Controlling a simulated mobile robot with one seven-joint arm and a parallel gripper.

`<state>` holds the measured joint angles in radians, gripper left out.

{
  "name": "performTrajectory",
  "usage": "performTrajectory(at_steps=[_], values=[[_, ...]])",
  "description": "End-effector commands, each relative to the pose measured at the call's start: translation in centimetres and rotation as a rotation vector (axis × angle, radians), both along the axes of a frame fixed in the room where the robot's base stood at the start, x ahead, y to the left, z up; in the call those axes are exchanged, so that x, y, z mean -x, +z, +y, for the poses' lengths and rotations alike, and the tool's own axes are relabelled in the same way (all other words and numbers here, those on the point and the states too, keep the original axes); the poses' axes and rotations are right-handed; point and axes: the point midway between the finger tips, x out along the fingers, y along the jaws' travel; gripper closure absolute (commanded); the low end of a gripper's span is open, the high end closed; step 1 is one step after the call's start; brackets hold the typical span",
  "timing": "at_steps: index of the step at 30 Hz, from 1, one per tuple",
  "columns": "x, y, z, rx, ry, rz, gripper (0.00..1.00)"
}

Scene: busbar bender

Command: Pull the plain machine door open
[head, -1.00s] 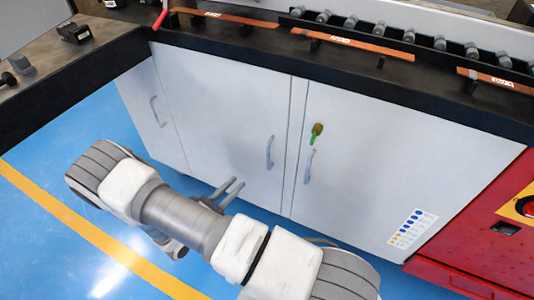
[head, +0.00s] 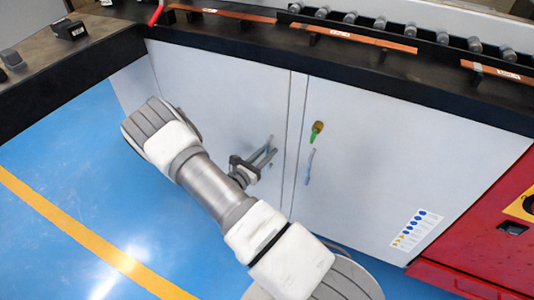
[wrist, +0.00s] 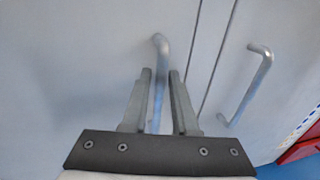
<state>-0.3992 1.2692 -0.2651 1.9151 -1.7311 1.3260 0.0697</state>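The plain machine door (head: 222,105) is a light grey panel, flat against the cabinet front. It also fills the left of the wrist view (wrist: 70,60). Its upright bar handle (wrist: 160,50) shows between the finger pads in the wrist view; in the head view it is mostly hidden by my gripper (head: 270,154). My gripper is open, also seen in the wrist view (wrist: 162,85), with one finger on each side of the handle and visible gaps. I cannot tell how deep the handle sits between the fingers.
The neighbouring door (head: 375,160) has a handle (head: 309,166), a green-tagged key (head: 317,131) and a sticker (head: 415,229). A black-edged worktop with copper bars (head: 355,39) overhangs above. A red cabinet (head: 475,225) stands at right. The blue floor (head: 70,160) at left is clear.

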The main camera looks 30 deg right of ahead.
Motion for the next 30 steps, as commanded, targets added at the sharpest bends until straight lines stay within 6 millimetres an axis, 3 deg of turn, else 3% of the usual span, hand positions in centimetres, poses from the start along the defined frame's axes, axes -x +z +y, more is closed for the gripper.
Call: performTrajectory(at_steps=[8,12,13,30], values=[[-0.07,0.02,-0.12,0.0,0.0,0.0,0.73],[-0.06,0.01,-0.1,0.0,0.0,0.0,0.98],[-0.06,0.01,-0.1,0.0,0.0,0.0,1.0],[-0.05,-0.01,-0.08,0.0,0.0,0.0,1.0]])
